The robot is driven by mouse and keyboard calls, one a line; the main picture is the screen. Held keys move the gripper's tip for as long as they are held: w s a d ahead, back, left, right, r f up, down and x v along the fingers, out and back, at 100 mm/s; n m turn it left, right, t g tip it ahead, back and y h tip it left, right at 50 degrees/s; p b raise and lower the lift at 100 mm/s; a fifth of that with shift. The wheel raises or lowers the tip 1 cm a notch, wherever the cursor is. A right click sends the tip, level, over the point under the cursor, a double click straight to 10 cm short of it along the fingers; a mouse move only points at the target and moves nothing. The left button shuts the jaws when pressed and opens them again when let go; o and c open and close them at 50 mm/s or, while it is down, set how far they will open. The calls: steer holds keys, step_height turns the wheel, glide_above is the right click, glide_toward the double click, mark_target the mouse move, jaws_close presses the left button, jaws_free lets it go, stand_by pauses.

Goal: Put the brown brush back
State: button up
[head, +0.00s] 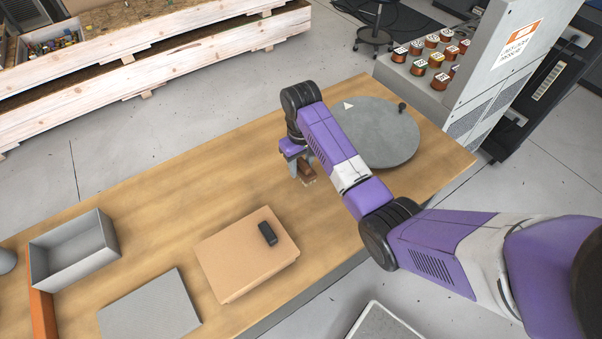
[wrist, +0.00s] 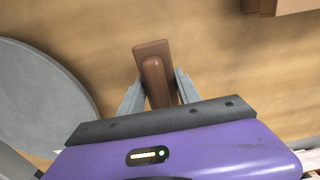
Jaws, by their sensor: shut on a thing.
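The brown brush (head: 306,170) is in my gripper (head: 299,168), above or at the wooden table, left of the round grey disc. In the wrist view the brush (wrist: 152,62) shows a flat brown block with a raised rounded handle. The two grey fingers of my gripper (wrist: 154,88) close on it from both sides. I cannot tell whether the brush touches the table. My arm covers part of the disc in the head view.
On the table (head: 180,190) are a round grey disc (head: 390,135) with a small dark knob, a cardboard box (head: 240,265) with a black item (head: 268,233) on it, an open grey bin (head: 75,255) and a flat grey slab (head: 150,310). The table's middle left is clear.

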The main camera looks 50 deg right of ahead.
mark_target(301, 160)
steer(key=shift+f, duration=2.2)
steer(key=shift+f, duration=0.25)
steer(key=o, duration=1.3)
steer(key=shift+r, duration=0.1)
step_height(301, 160, up, 12)
steer(key=shift+r, duration=0.2)
